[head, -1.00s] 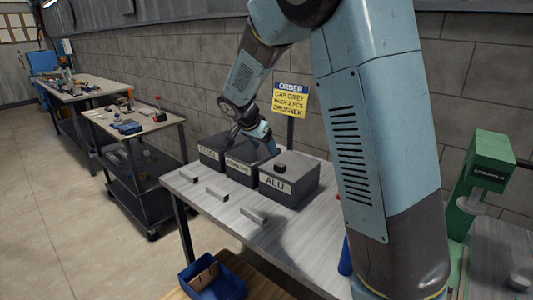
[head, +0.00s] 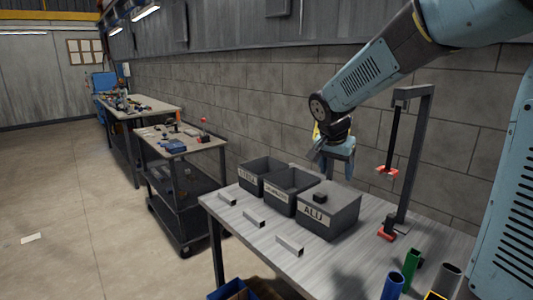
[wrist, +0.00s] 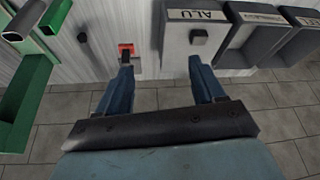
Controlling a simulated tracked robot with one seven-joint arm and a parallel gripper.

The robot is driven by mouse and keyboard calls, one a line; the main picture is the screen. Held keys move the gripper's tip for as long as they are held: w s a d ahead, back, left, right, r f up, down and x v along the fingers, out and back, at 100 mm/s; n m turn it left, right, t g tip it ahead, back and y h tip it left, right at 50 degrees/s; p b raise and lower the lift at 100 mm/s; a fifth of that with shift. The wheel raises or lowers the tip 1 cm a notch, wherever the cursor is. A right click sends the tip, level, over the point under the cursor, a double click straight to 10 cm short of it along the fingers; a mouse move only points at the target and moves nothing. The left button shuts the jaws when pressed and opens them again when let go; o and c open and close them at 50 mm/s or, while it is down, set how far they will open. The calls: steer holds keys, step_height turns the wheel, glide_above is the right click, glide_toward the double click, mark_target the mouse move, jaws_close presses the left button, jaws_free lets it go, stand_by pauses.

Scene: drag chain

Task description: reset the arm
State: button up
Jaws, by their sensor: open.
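My arm reaches in from the upper right in the head view. My gripper (head: 337,165) hangs above the far side of the grey ALU bin (head: 314,217), pointing down. In the wrist view my gripper (wrist: 165,72) shows two blue fingers spread wide apart, with nothing between them. The ALU bin (wrist: 178,45) lies beyond the fingertips there, with a small dark block (wrist: 198,36) on it. The block also shows in the head view (head: 320,198).
Two more grey bins (head: 285,198) stand left of the ALU bin on the workbench (head: 330,268). Several short metal bars (head: 289,246) lie along its front. A dark stand (head: 413,150) with red-tipped parts rises behind. Green (head: 411,264) and blue (head: 392,286) tubes stand at right.

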steer(key=s+d+r+n+t+y, duration=0.1)
steer(key=s+d+r+n, duration=0.1)
steer(key=s, duration=1)
steer(key=s+d+r+n+y, duration=0.1)
steer(key=s+n, duration=0.4)
steer(key=s, duration=0.8)
steer(key=shift+s+d+r+t+y, duration=0.15)
steer(key=shift+d+r+t+y, duration=0.15)
steer(key=shift+d+r+t, duration=0.25)
steer(key=shift+a, duration=0.1)
